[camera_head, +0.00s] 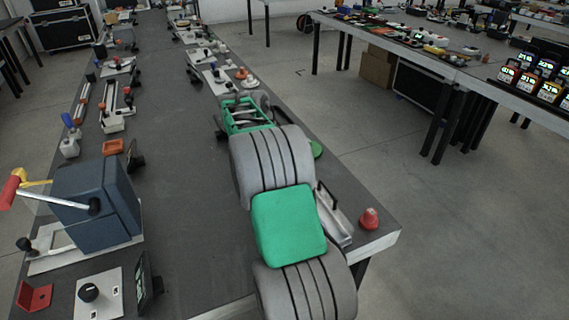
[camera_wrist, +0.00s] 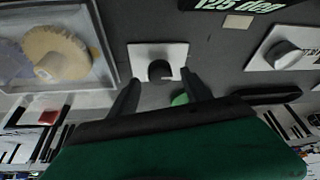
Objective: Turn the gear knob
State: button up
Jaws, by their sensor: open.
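In the wrist view, a small dark knob (camera_wrist: 160,70) stands on a white square plate (camera_wrist: 177,50). My gripper (camera_wrist: 160,84) is open, its two dark fingers apart on either side of this knob. I cannot tell whether they touch it. Left of it, a pale tray (camera_wrist: 104,82) holds a tan scalloped, gear-like disc (camera_wrist: 57,54) with a small raised handle, beside a bluish disc (camera_wrist: 12,62). I cannot tell for sure which of these is the gear knob. In the head view my arm hides much of the area at the gripper.
In the wrist view, a grey knob (camera_wrist: 283,55) sits on a white plate at the right, near a display reading about 125 deg (camera_wrist: 240,5). In the head view, a blue crank box (camera_head: 95,200), a red button (camera_head: 369,219) and several devices line the dark bench (camera_head: 190,180).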

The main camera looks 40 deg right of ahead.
jog(key=v, duration=0.6)
jog(key=shift+r+p, duration=0.15)
jog(key=shift+p, duration=0.3)
jog(key=shift+a, duration=0.1)
jog(key=s+a+r+n+t+y+p, duration=0.1)
jog(key=s+a+r+n+p, duration=0.15)
jog(key=a+r+n, duration=0.4)
jog(key=s+a+r+n+t+p, duration=0.1)
jog(key=s+a+r+n+p, duration=0.15)
jog(key=a, duration=0.65)
jog(key=s+a+f+n+t+y+p, duration=0.1)
jog(key=s+a+f+n+y+p, duration=0.2)
jog(key=s+a+n, duration=0.6)
jog(key=s+a, duration=0.4)
jog(key=a, duration=0.3)
jog(key=shift+a+f+n, duration=0.3)
jog(key=shift+a+n, duration=0.05)
jog(key=shift+n, duration=0.05)
